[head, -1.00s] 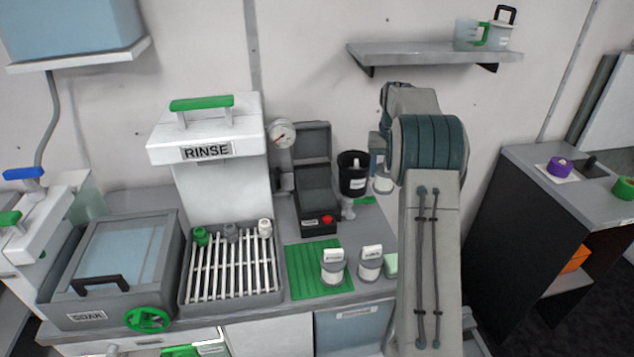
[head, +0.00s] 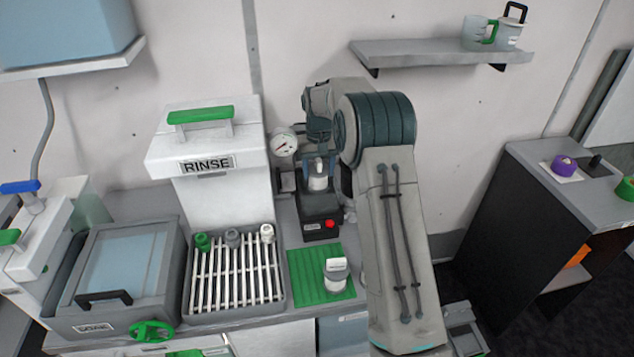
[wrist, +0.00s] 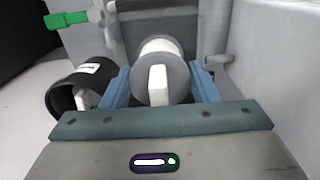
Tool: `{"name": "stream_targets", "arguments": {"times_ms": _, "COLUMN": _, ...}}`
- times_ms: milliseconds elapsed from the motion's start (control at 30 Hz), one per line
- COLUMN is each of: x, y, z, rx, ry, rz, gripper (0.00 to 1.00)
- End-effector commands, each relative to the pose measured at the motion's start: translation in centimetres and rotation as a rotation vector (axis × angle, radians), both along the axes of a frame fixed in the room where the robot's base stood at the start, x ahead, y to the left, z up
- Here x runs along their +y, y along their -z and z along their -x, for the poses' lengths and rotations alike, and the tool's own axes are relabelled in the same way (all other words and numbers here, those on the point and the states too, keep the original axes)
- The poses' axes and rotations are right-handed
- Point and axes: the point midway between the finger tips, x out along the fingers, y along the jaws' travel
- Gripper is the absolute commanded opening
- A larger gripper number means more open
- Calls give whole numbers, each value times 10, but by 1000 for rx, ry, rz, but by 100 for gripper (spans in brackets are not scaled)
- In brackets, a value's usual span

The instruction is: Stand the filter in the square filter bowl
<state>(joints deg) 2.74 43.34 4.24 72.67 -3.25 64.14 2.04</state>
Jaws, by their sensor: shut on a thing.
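The filter, a pale cylinder with a grey cap and a white tab, is in my gripper (head: 318,170), upright in the head view (head: 318,184). In the wrist view the filter (wrist: 176,88) sits between the two blue fingers of my gripper (wrist: 160,86), which are shut on it.
A round black cup (wrist: 76,96) with a white piece inside stands left of my gripper in the wrist view, near a green-handled valve (wrist: 66,20). A gauge (head: 284,143), the RINSE unit (head: 205,140) and a rack (head: 235,275) stand left. A jar (head: 336,275) stands on the green mat (head: 305,270).

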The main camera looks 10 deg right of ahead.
Motion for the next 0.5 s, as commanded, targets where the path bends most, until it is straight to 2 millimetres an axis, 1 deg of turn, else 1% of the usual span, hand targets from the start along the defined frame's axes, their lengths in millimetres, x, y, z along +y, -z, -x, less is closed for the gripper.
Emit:
{"name": "stream_targets", "arguments": {"times_ms": 233, "x": 1, "y": 21, "z": 0, "rx": 2, "ry": -2, "rz": 0, "gripper": 31}}
{"name": "stream_targets", "arguments": {"times_ms": 400, "x": 2, "y": 44, "z": 0, "rx": 3, "ry": -4, "rz": -1, "gripper": 31}}
{"name": "stream_targets", "arguments": {"times_ms": 500, "x": 4, "y": 48, "z": 0, "rx": -2, "ry": -5, "rz": -1, "gripper": 31}}
